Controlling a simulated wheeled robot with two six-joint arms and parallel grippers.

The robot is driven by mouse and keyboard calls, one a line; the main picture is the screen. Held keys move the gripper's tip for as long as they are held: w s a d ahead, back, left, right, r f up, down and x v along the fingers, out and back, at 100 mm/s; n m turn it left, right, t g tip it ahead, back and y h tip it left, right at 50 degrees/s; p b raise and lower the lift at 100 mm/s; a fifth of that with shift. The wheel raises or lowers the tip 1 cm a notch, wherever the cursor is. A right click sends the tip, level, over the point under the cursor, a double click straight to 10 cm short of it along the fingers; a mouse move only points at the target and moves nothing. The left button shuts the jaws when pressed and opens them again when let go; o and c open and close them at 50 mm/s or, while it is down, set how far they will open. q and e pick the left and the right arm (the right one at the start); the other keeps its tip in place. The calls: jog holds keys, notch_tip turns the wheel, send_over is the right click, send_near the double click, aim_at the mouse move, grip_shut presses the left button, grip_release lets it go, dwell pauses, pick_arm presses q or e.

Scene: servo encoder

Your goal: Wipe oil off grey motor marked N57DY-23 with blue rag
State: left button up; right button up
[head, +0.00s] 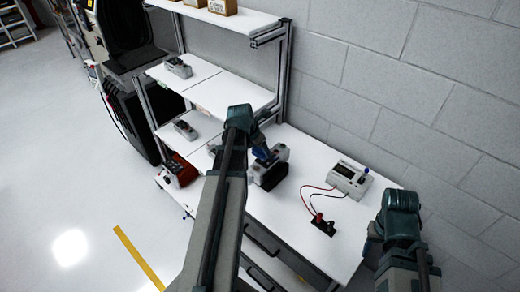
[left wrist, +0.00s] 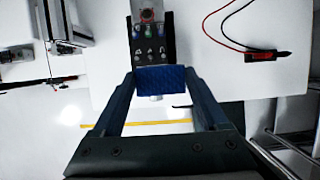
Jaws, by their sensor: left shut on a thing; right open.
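My left gripper (head: 262,150) is shut on a blue rag (left wrist: 162,79). The rag spans the gap between its two fingers in the left wrist view. In the head view the rag (head: 266,156) is partly hidden by the gripper, above or against a black and grey unit (head: 272,174) on the bench. In the left wrist view this unit (left wrist: 150,42) shows knobs and a red round part. I cannot tell whether the rag touches it. No marking N57DY-23 is readable, and no oil can be made out. My right gripper (head: 372,242) is open at the lower right.
A white meter (head: 348,179) has red and black leads running to a small black and red block (head: 323,224). Small grey devices sit on the upper shelf (head: 178,67) and lower shelf (head: 185,131). A red device (head: 177,172) is at the left.

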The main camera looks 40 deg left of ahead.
aim_at(254, 155)
dwell(0.3)
pick_arm(q)
jog(key=f+b, duration=0.2)
jog(key=a+f+b, duration=0.1)
jog(key=f+b, duration=0.1)
jog(key=a+f+b, duration=0.1)
jog(key=f+b, duration=0.1)
jog(key=shift+f, duration=0.1)
dwell(0.3)
